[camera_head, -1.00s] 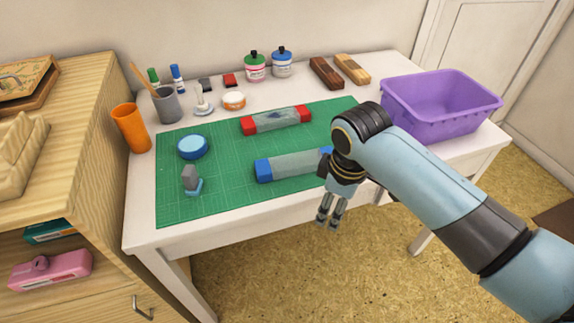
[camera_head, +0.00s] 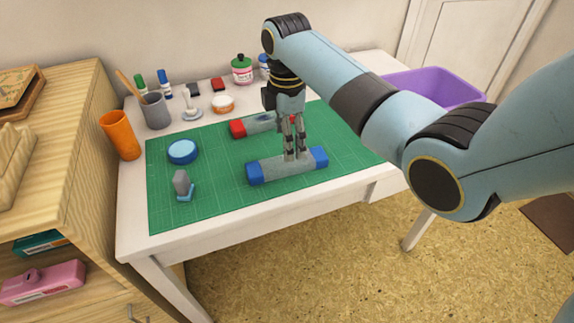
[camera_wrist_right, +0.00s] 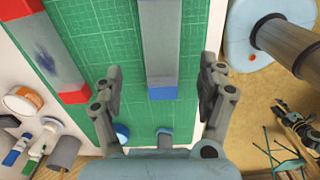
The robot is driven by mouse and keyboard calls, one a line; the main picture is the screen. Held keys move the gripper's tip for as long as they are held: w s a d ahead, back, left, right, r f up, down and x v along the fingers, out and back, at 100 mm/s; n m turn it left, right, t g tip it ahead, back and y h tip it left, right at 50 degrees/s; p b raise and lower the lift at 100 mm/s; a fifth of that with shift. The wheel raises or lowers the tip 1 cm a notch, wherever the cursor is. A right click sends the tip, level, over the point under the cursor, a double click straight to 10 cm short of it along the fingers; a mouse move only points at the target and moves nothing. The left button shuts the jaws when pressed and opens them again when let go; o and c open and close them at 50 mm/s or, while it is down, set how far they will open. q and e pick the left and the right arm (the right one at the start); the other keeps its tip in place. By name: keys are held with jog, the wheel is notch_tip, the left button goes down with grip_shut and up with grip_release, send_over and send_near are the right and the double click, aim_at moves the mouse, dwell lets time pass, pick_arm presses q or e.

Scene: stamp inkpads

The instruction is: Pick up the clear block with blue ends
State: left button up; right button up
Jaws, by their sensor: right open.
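The clear block with blue ends (camera_head: 268,170) lies on the green cutting mat (camera_head: 220,199), near its front edge. My right gripper (camera_head: 296,157) points down at its middle. The jaws are open and the fingertips look close to the block's top; I cannot tell whether they touch it. In the right wrist view the block (camera_wrist_right: 163,45) runs between my right gripper's two fingers (camera_wrist_right: 160,80), with room on both sides. One blue end (camera_wrist_right: 162,93) shows there. My left gripper is not seen.
A similar block with red ends (camera_head: 238,128) lies just behind, partly hidden by my gripper. A round blue-topped inkpad (camera_head: 183,151) and a small grey stamp (camera_head: 181,182) are to the left. A purple bin (camera_head: 440,88) stands behind my right arm. The mat's front left is clear.

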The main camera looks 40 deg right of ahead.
aim_at(287, 165)
notch_tip(287, 165, down, 7)
jog(key=shift+s+r+b, duration=0.1)
jog(key=shift+r+b, duration=0.05)
jog(key=shift+b, duration=0.25)
jog(key=c, duration=1.5)
